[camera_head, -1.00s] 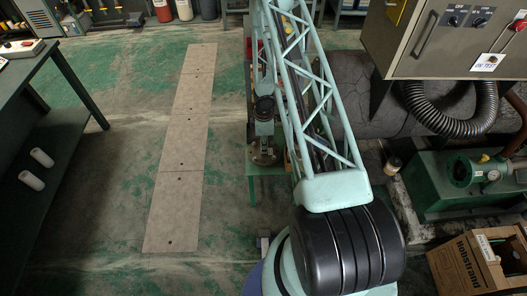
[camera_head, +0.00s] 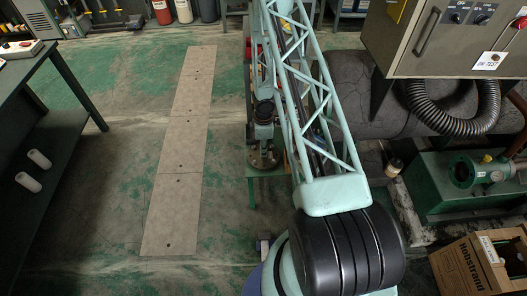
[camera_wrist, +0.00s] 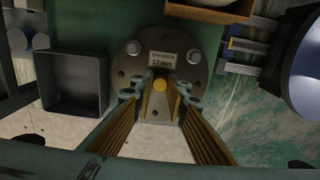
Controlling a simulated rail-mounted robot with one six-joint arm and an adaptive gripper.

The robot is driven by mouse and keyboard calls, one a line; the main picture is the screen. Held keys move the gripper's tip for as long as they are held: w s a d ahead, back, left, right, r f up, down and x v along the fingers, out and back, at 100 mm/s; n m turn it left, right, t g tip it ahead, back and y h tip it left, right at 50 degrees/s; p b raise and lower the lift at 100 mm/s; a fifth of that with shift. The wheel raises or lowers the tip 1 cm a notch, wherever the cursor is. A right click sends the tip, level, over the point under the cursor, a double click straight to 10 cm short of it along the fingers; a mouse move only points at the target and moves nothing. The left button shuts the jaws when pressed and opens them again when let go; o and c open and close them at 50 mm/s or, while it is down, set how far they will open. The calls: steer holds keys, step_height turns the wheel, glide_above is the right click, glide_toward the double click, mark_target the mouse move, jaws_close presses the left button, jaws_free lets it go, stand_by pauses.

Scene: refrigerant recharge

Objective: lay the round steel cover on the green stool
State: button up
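The round steel cover (camera_wrist: 133,78) is a grey disc with bolt heads and a label reading "SPANNER 17 mm". In the wrist view it faces me just beyond my gripper (camera_wrist: 159,98). The ridged, brass-coloured fingers close in on a small yellow-topped knob at the cover's middle; finger contact is hard to see. In the head view the cover (camera_head: 263,159) is below my gripper's dark body, over the near part of the green stool (camera_head: 252,190). Whether it touches the stool top is not clear. The stool is partly hidden by my arm.
A dark square tray (camera_wrist: 72,82) lies left of the cover, and a brown box edge (camera_wrist: 212,10) is above it. Blue-handled tools (camera_wrist: 240,46) lie to the right.

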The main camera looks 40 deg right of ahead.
steer(key=o, duration=0.5)
steer(key=shift+c, duration=0.2)
steer(key=shift+r, duration=0.15)
step_height(320, 180, up, 12)
steer(key=p, duration=1.2)
stand_by(0.4)
stand_by(0.6)
